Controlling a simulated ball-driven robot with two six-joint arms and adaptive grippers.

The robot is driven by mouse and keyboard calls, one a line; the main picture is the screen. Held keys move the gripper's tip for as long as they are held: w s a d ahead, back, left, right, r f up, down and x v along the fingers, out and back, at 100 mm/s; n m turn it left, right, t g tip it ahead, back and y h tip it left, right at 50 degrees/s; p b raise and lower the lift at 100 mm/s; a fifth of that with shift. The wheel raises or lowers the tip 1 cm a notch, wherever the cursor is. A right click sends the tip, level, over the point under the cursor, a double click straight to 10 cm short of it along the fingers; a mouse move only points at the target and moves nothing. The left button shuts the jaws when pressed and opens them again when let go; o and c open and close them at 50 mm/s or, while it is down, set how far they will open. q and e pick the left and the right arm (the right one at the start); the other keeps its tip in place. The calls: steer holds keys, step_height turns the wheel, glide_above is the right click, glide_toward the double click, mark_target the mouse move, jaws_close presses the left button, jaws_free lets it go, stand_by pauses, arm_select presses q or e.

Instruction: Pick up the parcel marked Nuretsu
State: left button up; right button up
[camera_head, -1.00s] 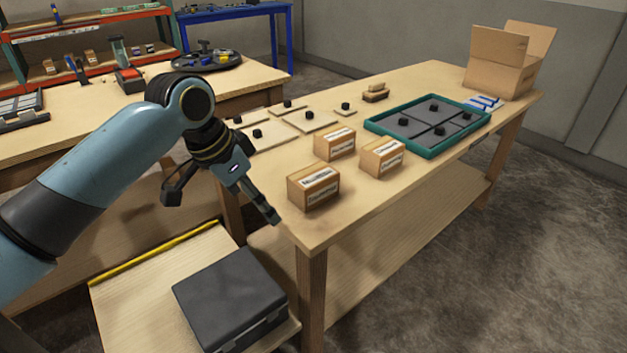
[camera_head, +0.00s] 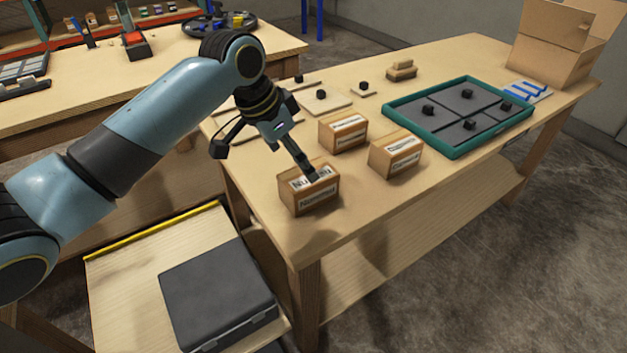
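Three small brown cardboard parcels with white labels sit on the wooden table. The nearest parcel (camera_head: 316,201) has a label that seems to begin with "Nu"; the rest is hard to read. A second parcel (camera_head: 342,134) is behind it and a third parcel (camera_head: 396,158) to its right; their labels are too small to read surely. My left gripper (camera_head: 264,164) is open and empty, its fingers spread wide. One fingertip overlaps the top of the nearest parcel in the picture; I cannot tell whether it touches. The other finger hangs left of it. My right gripper is not in view.
A teal-rimmed tray (camera_head: 444,154) with dark panels and black knobs lies right of the parcels. Wooden plates with black knobs lie behind. An open carton (camera_head: 548,62) stands at the far right end. A dark case (camera_head: 218,292) is on a low board below.

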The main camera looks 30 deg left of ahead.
mark_target(309, 186)
arm_select(q)
steer(key=shift+x, duration=1.15)
steer(key=shift+w+f, duration=0.2)
steer(key=shift+f, duration=0.1)
steer(key=x, duration=0.4)
steer(key=shift+w+d+f, duration=0.1)
steer(key=shift+w+f, duration=0.2)
steer(key=shift+f, duration=0.05)
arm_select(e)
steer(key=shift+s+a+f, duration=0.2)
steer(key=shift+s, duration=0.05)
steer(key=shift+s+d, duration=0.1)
arm_select(q)
steer(key=shift+f, duration=0.25)
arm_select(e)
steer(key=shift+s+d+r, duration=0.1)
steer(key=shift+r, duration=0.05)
arm_select(q)
steer(key=shift+c, duration=0.4)
steer(key=c, duration=1.4)
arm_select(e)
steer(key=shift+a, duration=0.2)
arm_select(q)
steer(key=shift+r, duration=0.1)
steer(key=shift+c, duration=0.2)
